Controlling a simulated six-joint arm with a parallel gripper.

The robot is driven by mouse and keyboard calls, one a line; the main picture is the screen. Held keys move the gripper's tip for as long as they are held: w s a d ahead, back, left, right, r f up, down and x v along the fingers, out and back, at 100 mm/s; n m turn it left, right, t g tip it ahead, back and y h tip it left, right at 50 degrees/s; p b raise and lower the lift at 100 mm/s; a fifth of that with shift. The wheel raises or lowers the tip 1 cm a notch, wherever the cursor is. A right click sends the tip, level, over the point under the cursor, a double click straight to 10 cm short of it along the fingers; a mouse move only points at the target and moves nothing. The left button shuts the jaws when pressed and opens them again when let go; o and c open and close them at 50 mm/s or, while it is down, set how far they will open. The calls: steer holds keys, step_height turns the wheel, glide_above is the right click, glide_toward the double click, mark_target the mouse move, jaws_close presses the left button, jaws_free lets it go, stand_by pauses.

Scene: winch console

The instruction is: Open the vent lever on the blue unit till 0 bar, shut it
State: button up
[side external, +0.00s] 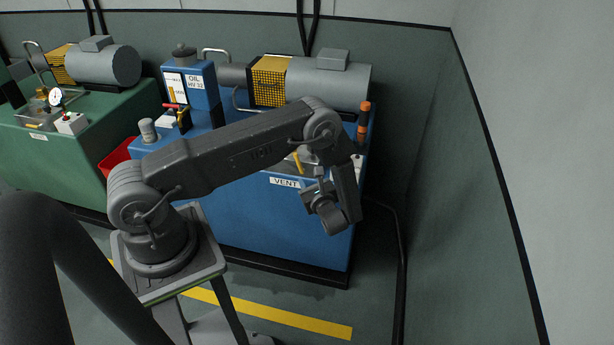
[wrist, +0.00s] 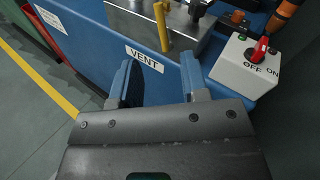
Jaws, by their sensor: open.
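The blue unit (side external: 240,215) stands behind my arm, with a white VENT label (side external: 285,182) on its upper front edge. The yellow vent lever (side external: 299,162) is just above the label, partly behind my arm. In the wrist view the lever (wrist: 162,27) stands in front of a metal block, beyond the VENT label (wrist: 145,58). My gripper (wrist: 155,72) is open and empty, its two blue-grey fingers apart, short of the lever and not touching it. No gauge of the blue unit can be made out.
A white switch box (wrist: 249,66) with a red OFF/ON knob sits right of my gripper. An orange-handled part (side external: 364,114) stands at the unit's right end. A green unit (side external: 70,145) with a gauge (side external: 56,97) is at left. The floor in front has a yellow line.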

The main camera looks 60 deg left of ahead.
mark_target(298, 161)
steer(key=shift+d, duration=0.1)
steer(key=shift+r, duration=0.1)
steer(key=shift+c, duration=0.7)
steer(key=d, duration=0.2)
steer(key=d+r+h, duration=0.1)
steer(key=shift+s, duration=0.3)
steer(key=c, duration=0.3)
steer(key=shift+s, duration=0.15)
steer(key=shift+c, duration=0.7)
steer(key=shift+a+f, duration=0.15)
steer(key=shift+a, duration=0.2)
steer(key=shift+c, duration=0.7)
steer(key=x, duration=1.3)
steer(key=shift+w, duration=0.25)
jaws_close()
